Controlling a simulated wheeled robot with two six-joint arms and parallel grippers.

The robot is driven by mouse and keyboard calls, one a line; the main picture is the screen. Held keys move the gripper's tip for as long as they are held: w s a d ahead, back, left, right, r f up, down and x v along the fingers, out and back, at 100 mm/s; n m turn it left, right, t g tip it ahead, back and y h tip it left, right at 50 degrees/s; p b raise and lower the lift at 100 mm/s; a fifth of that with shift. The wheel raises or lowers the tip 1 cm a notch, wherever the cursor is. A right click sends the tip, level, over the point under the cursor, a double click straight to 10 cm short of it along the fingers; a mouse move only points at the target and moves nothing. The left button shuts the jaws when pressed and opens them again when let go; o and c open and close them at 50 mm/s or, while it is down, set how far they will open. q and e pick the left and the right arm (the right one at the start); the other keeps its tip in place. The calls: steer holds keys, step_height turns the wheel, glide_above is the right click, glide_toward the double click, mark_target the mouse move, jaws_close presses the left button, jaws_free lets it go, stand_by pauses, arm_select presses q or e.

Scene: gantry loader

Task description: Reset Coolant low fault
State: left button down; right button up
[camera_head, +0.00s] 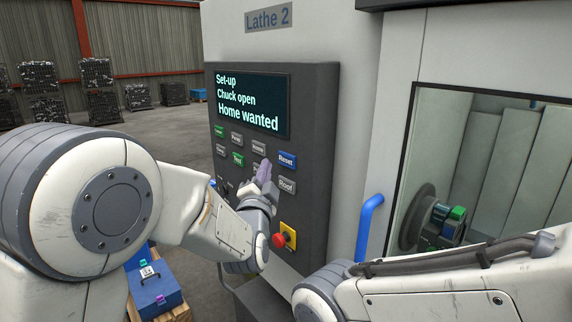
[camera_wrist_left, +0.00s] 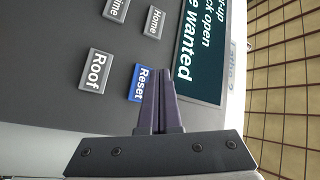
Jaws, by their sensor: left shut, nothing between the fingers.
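The Lathe 2 control panel (camera_head: 322,105) faces me, with its screen (camera_head: 250,102) reading "Set-up, Chuck open, Home wanted". The blue Reset button (camera_head: 287,160) is at the panel's right, above the grey Roof button (camera_head: 287,185). My left gripper (camera_head: 264,168) is shut and empty in front of the panel, left of and slightly below Reset in the head view. In the left wrist view, its fingertips (camera_wrist_left: 158,72) overlap the edge of the Reset button (camera_wrist_left: 142,82); I cannot tell whether they touch. My right gripper is not in view; my right arm crosses the lower right.
A red emergency stop (camera_head: 278,240) on a yellow plate sits low on the panel. A blue door handle (camera_head: 368,226) stands right of it, beside the lathe window with the chuck (camera_head: 418,218). A blue box (camera_head: 155,292) lies on a pallet at lower left.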

arm_select(q)
steer(key=shift+s+a, duration=0.6)
steer(key=shift+a, duration=0.25)
steer(key=shift+d, duration=0.1)
steer(key=s+d+f+n+g+h, duration=0.1)
steer(key=s+d+f+g, duration=0.2)
steer(key=s+f+g, duration=0.4)
steer(key=s+d+f+n+g+h, duration=0.1)
steer(key=s+d+f+n+g, duration=0.1)
steer(key=s+f+g, duration=0.4)
steer(key=s+a+f+n+g+y, duration=0.1)
steer(key=s+a+f+g+y, duration=0.1)
steer(key=s, duration=1)
steer(key=s+a+f+n+g+y, duration=0.2)
steer(key=s+a+f+g, duration=0.3)
steer(key=s, duration=0.7)
steer(key=shift+s+a+f+y, duration=0.15)
steer(key=shift+s+a+y, duration=0.2)
steer(key=shift+a, duration=0.6)
